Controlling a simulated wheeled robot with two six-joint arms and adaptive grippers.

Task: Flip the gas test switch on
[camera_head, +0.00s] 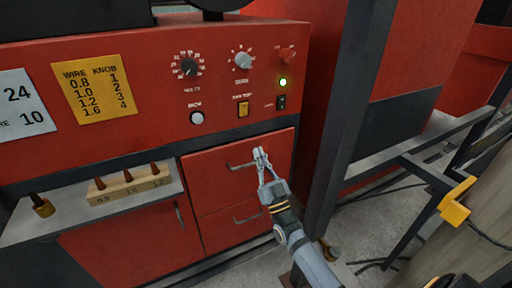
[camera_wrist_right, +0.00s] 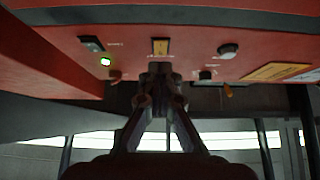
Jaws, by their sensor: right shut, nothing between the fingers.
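The gas test switch is the yellow rocker (camera_head: 242,109) in the lower middle of the red machine's control panel, under a small label that I cannot read for certain. It also shows in the right wrist view (camera_wrist_right: 160,47), just beyond the fingertips. My right gripper (camera_head: 260,154) is shut and empty. In the head view it appears below the switch, in front of the upper drawer. In the right wrist view its fingertips (camera_wrist_right: 160,74) line up below the switch; I cannot tell whether they touch the panel. The rocker's position is too small to tell. My left gripper is not in view.
Nearby on the panel are a black switch (camera_head: 280,102), a lit green lamp (camera_head: 283,83), a white button (camera_head: 197,118) and two dials. A drawer handle (camera_head: 242,165) is beside the right gripper. A dark steel post (camera_head: 346,130) stands to the right.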

